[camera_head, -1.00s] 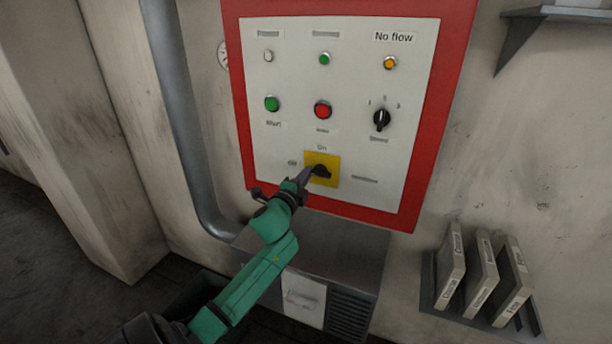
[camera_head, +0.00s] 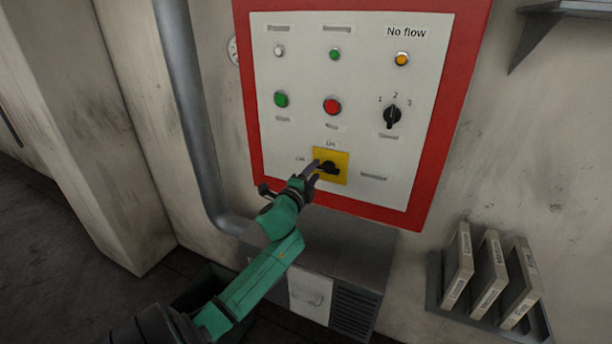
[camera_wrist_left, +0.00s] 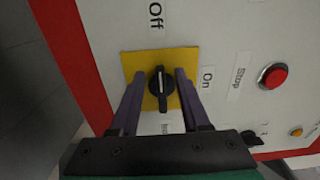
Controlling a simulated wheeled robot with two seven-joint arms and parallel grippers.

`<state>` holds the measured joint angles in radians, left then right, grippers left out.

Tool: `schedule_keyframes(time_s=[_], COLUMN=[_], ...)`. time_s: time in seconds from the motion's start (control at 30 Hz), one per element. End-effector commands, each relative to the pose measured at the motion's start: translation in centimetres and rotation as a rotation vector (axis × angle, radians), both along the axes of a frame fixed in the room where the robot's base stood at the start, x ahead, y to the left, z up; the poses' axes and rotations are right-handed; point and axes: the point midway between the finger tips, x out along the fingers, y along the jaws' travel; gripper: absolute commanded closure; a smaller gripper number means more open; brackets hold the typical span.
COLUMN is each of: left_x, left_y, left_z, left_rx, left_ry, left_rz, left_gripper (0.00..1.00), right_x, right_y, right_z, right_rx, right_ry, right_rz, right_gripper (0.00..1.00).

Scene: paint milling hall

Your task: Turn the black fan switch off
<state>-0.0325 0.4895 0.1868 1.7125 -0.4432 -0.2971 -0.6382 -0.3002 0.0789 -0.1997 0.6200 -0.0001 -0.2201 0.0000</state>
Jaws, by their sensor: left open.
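The black fan switch (camera_head: 329,168) is a rotary knob on a yellow plate (camera_head: 343,156), low on the white panel. In the left wrist view the knob (camera_wrist_left: 161,90) stands lengthwise, its white mark toward the "Off" label (camera_wrist_left: 156,15). The "On" label (camera_wrist_left: 207,79) is to its right there. My left gripper (camera_head: 317,170) is at the plate, coming from the lower left. In the left wrist view its open fingers (camera_wrist_left: 160,76) stand one on each side of the knob, with yellow showing between. My right gripper is not in view.
The red-framed panel also carries a red button (camera_head: 332,106), a green button (camera_head: 281,99), a black selector (camera_head: 392,116) and small lamps. A grey cabinet (camera_head: 355,260) is below. Binders (camera_head: 490,275) stand on a rack at the right. A grey pipe (camera_head: 190,120) runs down the left.

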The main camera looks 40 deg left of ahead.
Motion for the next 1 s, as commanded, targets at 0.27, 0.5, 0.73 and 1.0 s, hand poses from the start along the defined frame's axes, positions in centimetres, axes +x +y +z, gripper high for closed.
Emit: schedule_keyframes(time_s=[0.27,0.5,0.73,1.0], left_x=[-5.9,-11.7,-13.2,-13.2], left_y=[-2.1,-4.1,-4.6,-4.6], left_z=[-0.6,-0.5,0.0,0.0], left_rx=[0.001,-0.002,0.000,-0.001], left_ry=[0.004,0.003,0.000,0.000], left_rz=[-0.003,0.001,0.001,0.000], left_gripper=[0.54,0.54,0.54,0.54], right_x=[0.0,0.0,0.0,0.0], right_y=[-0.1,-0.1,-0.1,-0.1], right_z=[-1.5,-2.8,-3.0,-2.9], right_rx=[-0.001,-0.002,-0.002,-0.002], right_ry=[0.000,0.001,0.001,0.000], right_rz=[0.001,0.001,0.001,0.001], right_gripper=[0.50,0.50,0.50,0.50])
